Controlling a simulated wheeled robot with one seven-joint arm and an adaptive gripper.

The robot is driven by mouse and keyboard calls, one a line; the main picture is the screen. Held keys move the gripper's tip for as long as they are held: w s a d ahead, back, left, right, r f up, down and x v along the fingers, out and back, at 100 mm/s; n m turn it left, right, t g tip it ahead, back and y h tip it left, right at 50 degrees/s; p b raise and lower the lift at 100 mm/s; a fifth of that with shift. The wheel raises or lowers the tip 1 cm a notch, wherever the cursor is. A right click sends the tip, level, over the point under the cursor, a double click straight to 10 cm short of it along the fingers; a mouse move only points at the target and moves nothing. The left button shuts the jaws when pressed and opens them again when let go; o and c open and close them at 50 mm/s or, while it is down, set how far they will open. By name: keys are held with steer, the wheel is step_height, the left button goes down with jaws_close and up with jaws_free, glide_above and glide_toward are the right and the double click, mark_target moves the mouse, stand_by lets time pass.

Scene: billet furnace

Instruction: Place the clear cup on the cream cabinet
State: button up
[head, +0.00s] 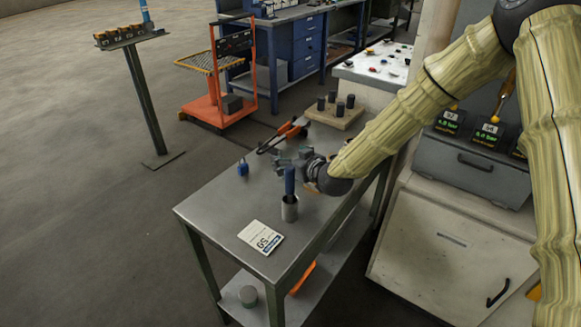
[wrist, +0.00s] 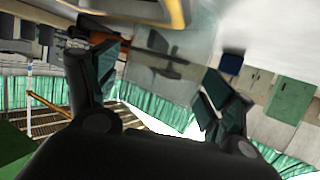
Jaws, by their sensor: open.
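My gripper (head: 283,160) is over the steel table (head: 222,203), with its fingers spread apart. In the wrist view my gripper (wrist: 152,68) shows its two fingers wide open, one on each side. A pale, glassy patch lies between and beyond them; it may be the clear cup, but I cannot tell its outline. In the head view I cannot make out the clear cup for sure; my gripper and wrist cover part of the table. The cream cabinet (head: 432,248) stands at the right, beyond the table, partly behind my arm.
On the table are a grey holder (head: 289,211) with a blue upright thing, a white card (head: 261,237), a blue padlock (head: 243,168) and an orange-handled tool (head: 290,130). A wooden block with dark pegs (head: 336,112) is at the far end. A grey case (head: 475,174) sits above the cabinet.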

steer(key=c, duration=1.2)
